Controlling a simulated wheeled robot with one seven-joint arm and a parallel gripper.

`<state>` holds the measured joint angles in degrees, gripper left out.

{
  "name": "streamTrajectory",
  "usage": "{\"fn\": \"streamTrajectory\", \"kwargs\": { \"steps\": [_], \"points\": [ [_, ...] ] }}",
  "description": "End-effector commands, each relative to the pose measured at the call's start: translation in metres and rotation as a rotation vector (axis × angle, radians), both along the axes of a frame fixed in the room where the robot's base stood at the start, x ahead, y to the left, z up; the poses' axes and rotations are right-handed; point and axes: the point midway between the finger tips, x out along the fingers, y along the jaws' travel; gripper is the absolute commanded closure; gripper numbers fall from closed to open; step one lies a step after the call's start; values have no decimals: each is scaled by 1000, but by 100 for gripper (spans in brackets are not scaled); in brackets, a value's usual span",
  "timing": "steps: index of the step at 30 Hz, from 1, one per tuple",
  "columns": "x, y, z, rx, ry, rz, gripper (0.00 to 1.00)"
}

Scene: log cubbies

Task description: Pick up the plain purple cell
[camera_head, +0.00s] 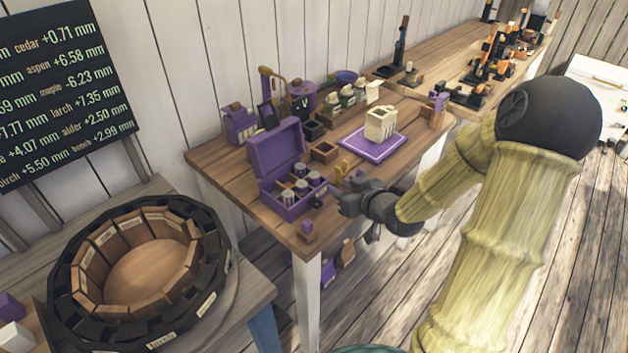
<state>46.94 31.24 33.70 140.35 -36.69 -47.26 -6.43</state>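An open purple case (262,160) stands near the front left of the middle wooden table. Several small cylinders with pale tops (301,187) sit in its compartments. A small purple block (307,226) sits on a wooden base at the table's front corner. Another purple block (10,306) is at the far left edge of the picture. I cannot tell which of these, if any, is the plain purple cell. My gripper (346,203) is dark and points left, by the table's front edge, to the right of the case. Its fingers are too small to tell open from shut.
A cream block-like container (381,124) stands on a purple mat (372,151). Small jars, a purple pot (303,96) and boxes crowd the table's back. A round tray with wooden cubbies (78,309) fills the left table. A workbench (440,62) stands behind.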

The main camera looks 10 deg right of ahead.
Motion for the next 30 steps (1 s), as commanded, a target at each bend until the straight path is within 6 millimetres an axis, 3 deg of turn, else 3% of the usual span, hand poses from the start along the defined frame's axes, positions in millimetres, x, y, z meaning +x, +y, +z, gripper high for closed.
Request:
{"fn": "streamTrajectory", "kwargs": {
  "steps": [9,23,30],
  "points": [
    [46,19,-20,1,2,1,66],
    [55,21,-24,1,1,0,66],
    [77,33,-33,2,3,2,66]
  ]
}}
